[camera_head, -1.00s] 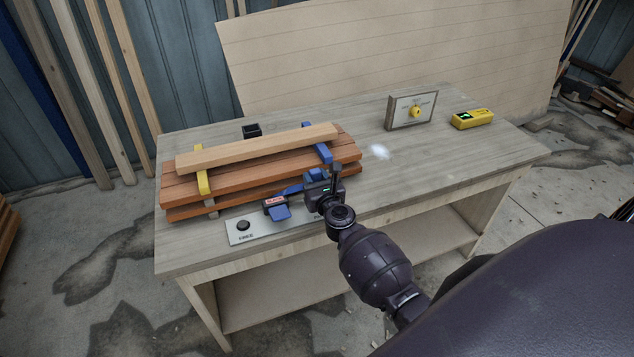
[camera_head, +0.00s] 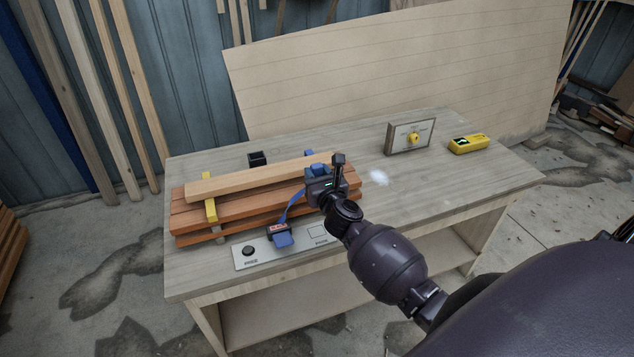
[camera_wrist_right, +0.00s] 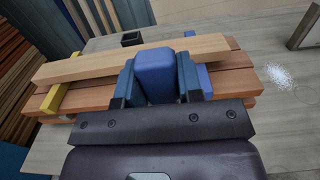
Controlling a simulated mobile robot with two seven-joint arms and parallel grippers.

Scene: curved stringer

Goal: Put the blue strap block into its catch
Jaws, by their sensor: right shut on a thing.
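My right gripper (camera_head: 320,172) is shut on the blue strap block (camera_head: 318,168), over the right part of the timber stack. In the right wrist view the block (camera_wrist_right: 155,76) sits between the two fingers of the gripper (camera_wrist_right: 157,88). A blue strap (camera_head: 291,207) runs from the gripper down to a dark buckle with a red label (camera_head: 277,230) at the table front. Another blue piece (camera_wrist_right: 203,82) shows on the stack, right of the fingers. I cannot tell which part is the catch. My left gripper is not in view.
The stack of reddish boards (camera_head: 190,224) has a paler board (camera_head: 240,183) on top and a yellow band (camera_head: 210,211). A small black box (camera_head: 257,159) stands behind it. A framed panel with a yellow knob (camera_head: 411,136) and a yellow device (camera_head: 468,144) are right.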

